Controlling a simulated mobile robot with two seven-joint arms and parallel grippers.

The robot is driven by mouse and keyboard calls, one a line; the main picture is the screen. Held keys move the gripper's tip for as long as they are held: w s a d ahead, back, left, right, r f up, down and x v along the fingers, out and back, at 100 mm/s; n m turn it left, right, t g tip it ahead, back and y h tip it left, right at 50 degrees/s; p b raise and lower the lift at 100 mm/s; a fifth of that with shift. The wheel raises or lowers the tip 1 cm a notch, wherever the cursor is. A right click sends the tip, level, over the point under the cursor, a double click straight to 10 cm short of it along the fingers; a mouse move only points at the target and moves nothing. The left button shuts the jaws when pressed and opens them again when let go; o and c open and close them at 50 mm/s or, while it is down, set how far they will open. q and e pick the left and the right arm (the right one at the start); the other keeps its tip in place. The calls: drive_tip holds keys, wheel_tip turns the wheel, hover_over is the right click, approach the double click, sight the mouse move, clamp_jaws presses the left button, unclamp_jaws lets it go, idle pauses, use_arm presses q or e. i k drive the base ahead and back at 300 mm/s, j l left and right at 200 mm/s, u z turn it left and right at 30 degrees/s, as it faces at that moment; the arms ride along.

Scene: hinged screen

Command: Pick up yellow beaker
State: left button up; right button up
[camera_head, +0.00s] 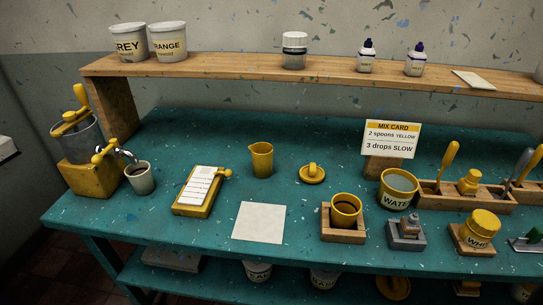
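A yellow beaker (261,160) with a small pouring lip stands upright on the teal table (120,207), near the middle. A yellow lid-like disc with a knob (312,174) lies to its right, apart from it. Another yellow cup (345,211) with dark contents sits in a wooden holder (343,236) nearer the front. No gripper shows clearly in this view.
A white sheet (259,222) lies in front of the beaker, and a yellow clipboard-like block (200,190) is to its left. A mix card (390,139), water tub (397,188) and spoon rack (490,198) stand to the right. A wooden shelf (230,63) runs behind.

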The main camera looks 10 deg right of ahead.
sight(261, 152)
drive_tip(key=i+j, duration=0.2)
drive_tip(key=j, duration=0.15)
drive_tip(key=i+j+z, duration=0.15)
drive_tip(key=j, duration=0.2)
drive_tip(key=i+j, duration=0.25)
drive_tip(key=i+j+z, duration=0.1)
drive_tip(key=j, duration=0.4)
drive_tip(key=i, duration=0.1)
